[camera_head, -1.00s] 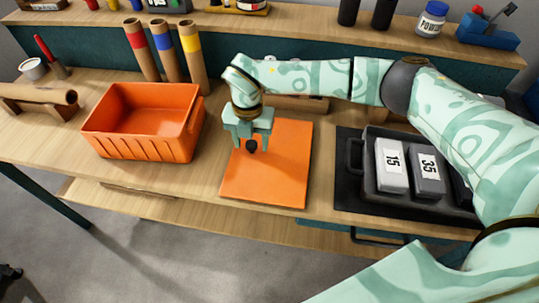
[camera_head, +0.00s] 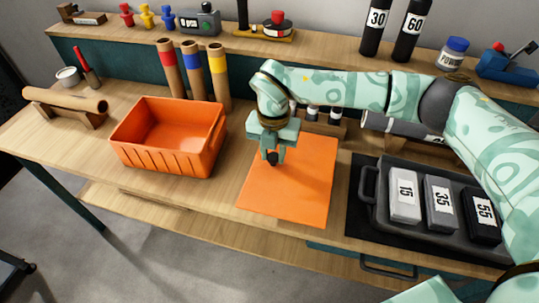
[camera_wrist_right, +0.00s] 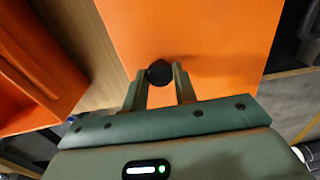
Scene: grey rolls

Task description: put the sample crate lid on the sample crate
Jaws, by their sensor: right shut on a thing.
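The sample crate (camera_head: 165,158) is an open, empty orange box on the bench, left of centre in the head view. Its wall also shows at the left of the right wrist view (camera_wrist_right: 38,62). The sample crate lid (camera_head: 305,180) is a flat orange panel to the right of the crate. It fills the middle of the right wrist view (camera_wrist_right: 205,38) and has a dark round knob (camera_wrist_right: 159,72). My right gripper (camera_head: 272,158) is over the lid, shut on the knob, with one finger on each side. I cannot tell whether the lid touches the bench. My left gripper is not in view.
A dark tray (camera_head: 372,212) with several numbered blocks stands right of the lid. Three cardboard tubes (camera_head: 193,75) stand behind the crate. A brown roll on a stand (camera_head: 65,99) lies at the left. Bare bench shows between crate and lid.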

